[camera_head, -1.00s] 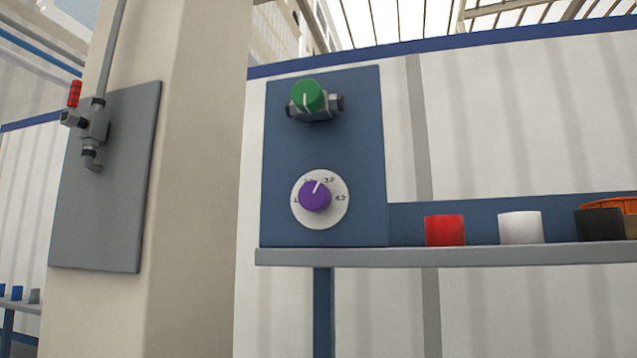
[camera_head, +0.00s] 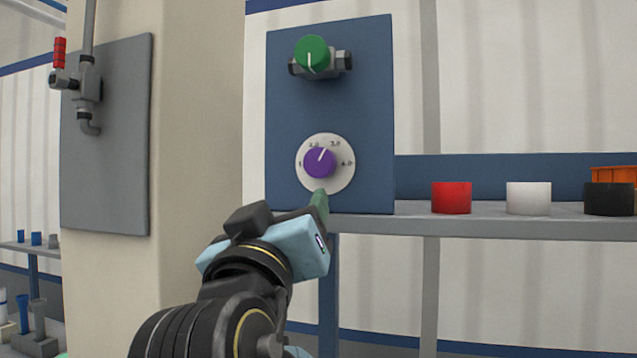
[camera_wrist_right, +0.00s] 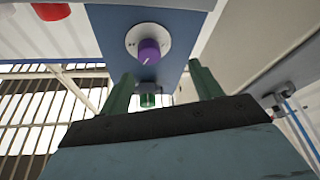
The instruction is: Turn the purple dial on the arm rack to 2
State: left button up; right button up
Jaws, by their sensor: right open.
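The purple dial (camera_head: 320,163) sits on a round white scale plate (camera_head: 344,178) on the blue panel. Its white pointer line leans up and to the right, between the 2.0 and 3.0 marks. In the right wrist view the purple dial (camera_wrist_right: 149,51) shows beyond the fingers, on the blue panel. My right gripper (camera_head: 320,205) is just below the dial in the head view, apart from it. In the right wrist view its two green fingers (camera_wrist_right: 158,88) stand wide apart with nothing between them. My left gripper is not in view.
A green knob (camera_head: 312,53) on a grey valve is above the dial. A shelf (camera_head: 480,222) to the right holds a red cylinder (camera_head: 451,197), a white one (camera_head: 528,198) and a black one (camera_head: 608,198). A beige pillar (camera_head: 197,110) stands left.

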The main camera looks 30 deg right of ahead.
aim_at(318, 165)
jog(key=shift+m+h, duration=0.4)
jog(key=shift+m, duration=0.2)
jog(key=p+x, duration=0.1)
jog(key=x, duration=0.3)
jog(key=s+r+p+x, duration=0.1)
jog(key=p+x, duration=0.1)
jog(key=x, duration=0.1)
jog(key=p+x, duration=0.2)
jog(key=x, duration=0.2)
jog(key=shift+s+d+r, duration=0.15)
jog(key=shift+d+r, duration=0.3)
jog(key=shift+d, duration=0.1)
jog(key=shift+w+d+r, duration=0.15)
jog(key=shift+w+d, duration=0.25)
jog(key=shift+w, duration=0.1)
jog(key=shift+c, duration=0.4)
jog(key=c, duration=0.9)
